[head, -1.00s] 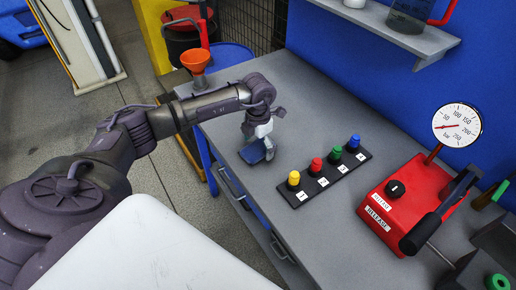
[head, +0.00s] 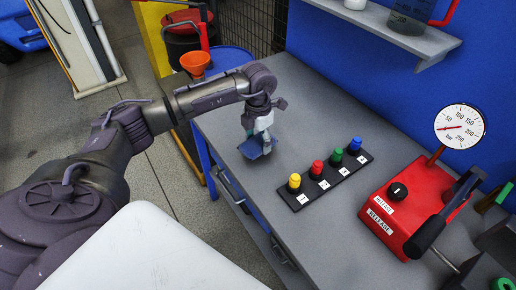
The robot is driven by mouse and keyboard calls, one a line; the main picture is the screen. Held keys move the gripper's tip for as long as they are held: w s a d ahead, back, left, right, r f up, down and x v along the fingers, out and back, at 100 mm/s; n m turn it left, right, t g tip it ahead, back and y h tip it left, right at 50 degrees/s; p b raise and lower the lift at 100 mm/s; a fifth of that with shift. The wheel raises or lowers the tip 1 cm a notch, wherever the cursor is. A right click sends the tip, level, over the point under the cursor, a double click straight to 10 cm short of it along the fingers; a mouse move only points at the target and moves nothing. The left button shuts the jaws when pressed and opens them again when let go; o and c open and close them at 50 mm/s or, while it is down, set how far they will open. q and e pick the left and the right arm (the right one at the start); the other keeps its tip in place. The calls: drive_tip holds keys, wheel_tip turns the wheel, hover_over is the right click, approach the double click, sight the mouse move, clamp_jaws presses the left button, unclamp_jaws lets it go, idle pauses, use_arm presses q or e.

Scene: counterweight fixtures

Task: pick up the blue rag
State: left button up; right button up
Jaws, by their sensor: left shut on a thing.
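The blue rag (head: 252,149) shows at the left part of the grey workbench, under my left gripper (head: 262,138). My left gripper points down and is shut on the rag. The rag hangs crumpled from the fingers; whether its lower edge touches the bench top cannot be told. My right gripper is not in the head view.
A black strip (head: 332,180) with yellow, red, green and blue knobs lies right of the rag. A red pump box (head: 402,205) with a gauge (head: 459,126) stands further right. An orange funnel (head: 195,64) is behind my left arm. The bench (head: 318,108) behind the strip is clear.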

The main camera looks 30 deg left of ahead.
use_arm(q)
drive_tip(key=s+d+r+b, duration=0.1)
drive_tip(key=d+r+b, duration=0.1)
drive_tip(key=d+r, duration=0.5)
drive_tip(key=shift+s+d+r+b, duration=0.3)
drive_tip(key=shift+d+b, duration=0.05)
drive_tip(key=shift+d, duration=1.95)
